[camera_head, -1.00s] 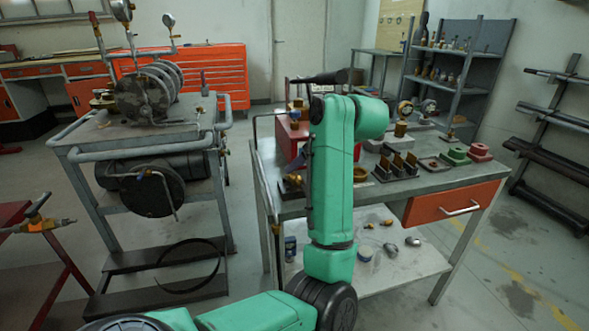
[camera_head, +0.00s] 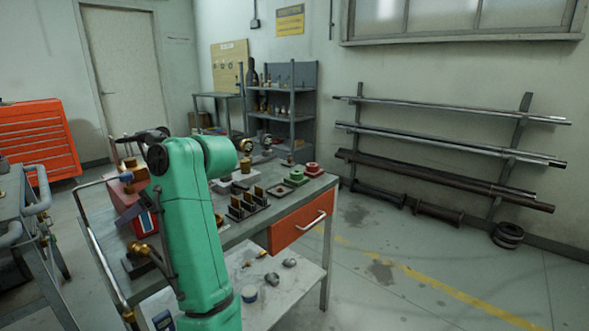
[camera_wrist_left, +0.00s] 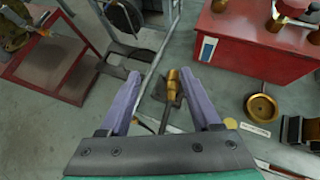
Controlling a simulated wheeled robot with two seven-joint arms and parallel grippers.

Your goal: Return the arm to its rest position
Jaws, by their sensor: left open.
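My green left arm rises through the left part of the head view, in front of the workbench (camera_head: 230,238), with its elbow high and its dark wrist end beyond. In the left wrist view my left gripper (camera_wrist_left: 163,104) is open, its two purple-grey fingers spread wide. A brass fitting (camera_wrist_left: 173,84) on a dark base shows between the fingers, below them. Nothing is held between the fingers. My right gripper is in neither view.
In the wrist view a red box (camera_wrist_left: 262,45) and a brass dish (camera_wrist_left: 262,108) lie right of the gripper. A red stand (camera_wrist_left: 48,60) is at left.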

